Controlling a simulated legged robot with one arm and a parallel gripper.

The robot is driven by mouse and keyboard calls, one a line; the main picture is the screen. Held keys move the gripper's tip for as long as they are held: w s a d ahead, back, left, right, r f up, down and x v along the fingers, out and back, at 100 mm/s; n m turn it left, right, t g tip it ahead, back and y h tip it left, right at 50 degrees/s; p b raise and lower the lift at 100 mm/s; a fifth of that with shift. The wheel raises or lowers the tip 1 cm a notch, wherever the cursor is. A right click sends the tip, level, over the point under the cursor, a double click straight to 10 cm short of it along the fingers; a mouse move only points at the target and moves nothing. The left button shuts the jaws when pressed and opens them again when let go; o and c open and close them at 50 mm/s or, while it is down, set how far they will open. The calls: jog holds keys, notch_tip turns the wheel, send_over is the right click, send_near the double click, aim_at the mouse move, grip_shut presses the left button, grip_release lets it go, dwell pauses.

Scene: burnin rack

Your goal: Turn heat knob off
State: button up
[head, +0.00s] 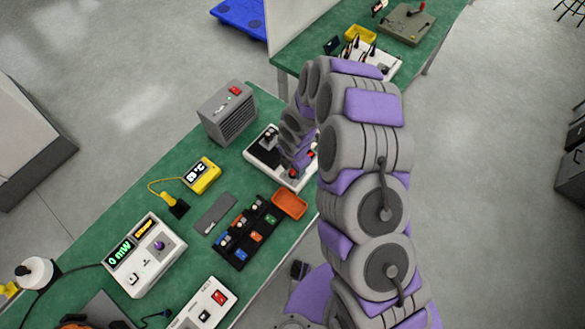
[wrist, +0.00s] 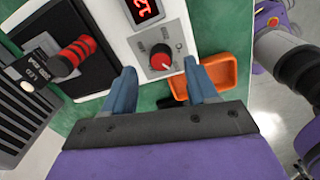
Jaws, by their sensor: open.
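The heat knob (wrist: 160,58) is a red round knob with a white pointer mark, on a light grey panel of a white station. In the wrist view it sits just beyond my fingertips, between them in the picture. A red-digit display (wrist: 142,10) is above it. My gripper (wrist: 161,74) is open, its two blue-grey fingers apart with nothing between them. I cannot tell whether a fingertip touches the panel. In the head view the white station (head: 262,152) is partly hidden behind my arm, and the fingers are hard to make out there.
A red-and-black ringed handle (wrist: 75,55) stands left of the knob. An orange tray (wrist: 217,75) is close on the right. A grey vented box (head: 228,115), a yellow meter (head: 203,174) and a white 0 mW meter (head: 145,255) stand on the green bench.

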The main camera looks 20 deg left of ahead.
aim_at(294, 173)
notch_tip(294, 173, up, 14)
jog(key=shift+d+p, duration=0.15)
jog(key=shift+p, duration=0.15)
dwell(0.6)
jog(key=s+d+r+m+b, duration=0.2)
jog(key=s+d+r+m, duration=0.2)
jog(key=d+r+m, duration=0.3)
jog(key=s+d+r+m+b, duration=0.2)
jog(key=s+d+r+m, duration=0.3)
jog(key=d, duration=0.5)
jog(key=s+d+r+m+g+b, duration=0.1)
jog(key=s+d+m, duration=0.3)
jog(key=s+m, duration=0.4)
jog(key=s+d+r+m+g+b, duration=0.1)
jog(key=s+d+r+m+b, duration=0.1)
jog(key=s+d+m, duration=0.3)
jog(key=s+m+b, duration=0.1)
jog(key=s+m, duration=0.3)
jog(key=shift+s, duration=0.35)
